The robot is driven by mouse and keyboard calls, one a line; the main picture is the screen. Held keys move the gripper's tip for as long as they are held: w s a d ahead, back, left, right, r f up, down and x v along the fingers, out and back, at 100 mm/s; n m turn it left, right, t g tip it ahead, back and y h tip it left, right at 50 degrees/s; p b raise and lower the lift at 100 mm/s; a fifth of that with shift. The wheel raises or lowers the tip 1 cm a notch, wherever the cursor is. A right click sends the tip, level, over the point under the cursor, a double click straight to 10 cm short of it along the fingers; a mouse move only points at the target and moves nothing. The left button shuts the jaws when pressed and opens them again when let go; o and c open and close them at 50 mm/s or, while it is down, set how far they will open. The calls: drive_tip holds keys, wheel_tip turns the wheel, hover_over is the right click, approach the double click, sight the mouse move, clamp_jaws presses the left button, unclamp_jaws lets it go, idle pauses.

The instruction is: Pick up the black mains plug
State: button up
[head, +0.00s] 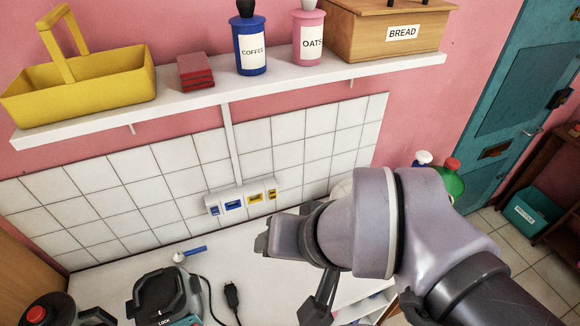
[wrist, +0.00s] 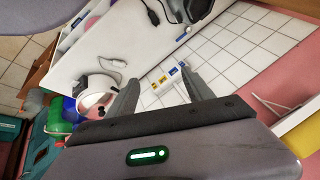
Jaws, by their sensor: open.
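In the wrist view the plug (wrist: 153,17) shows near the top, beyond the fingertips. My gripper (head: 290,278) is open and empty, to the right of the plug and apart from it. In the wrist view my gripper (wrist: 160,76) has its two fingers spread, with tiles and the wall socket strip seen between and beyond them.
The grey-black appliance (head: 165,295) stands left of the plug, beside a blue-handled tool (head: 190,254). A socket strip (head: 242,198) is on the tiled wall. The shelf (head: 200,98) overhangs above. A white round object (wrist: 97,87) with a pale cable stands on the worktop.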

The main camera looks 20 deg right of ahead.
drive_tip(key=shift+w+a+f+b, duration=0.1)
drive_tip(key=shift+a+f+b, duration=0.3)
drive_tip(key=shift+a+b, duration=0.05)
drive_tip(key=shift+w+a, duration=0.1)
drive_tip(key=shift+a, duration=0.15)
drive_tip(key=shift+c, duration=0.8)
drive_tip(key=n+g+h+b, duration=0.2)
drive_tip(key=n+g+b, duration=0.3)
drive_tip(key=b, duration=1.7)
hover_over(232, 300)
drive_tip(key=shift+m+g, duration=0.4)
drive_tip(key=f, duration=4)
drive_tip(key=shift+d, duration=0.2)
drive_tip(key=f+b, duration=0.1)
drive_tip(key=f, duration=0.1)
drive_tip(key=f+b, duration=0.1)
drive_tip(key=f, duration=0.3)
drive_tip(key=shift+w+a+f+b, duration=0.15)
drive_tip(key=shift+a+f+b, duration=0.1)
drive_tip(key=shift+b, duration=0.15)
drive_tip(key=shift+r, duration=0.2)
clamp_jaws()
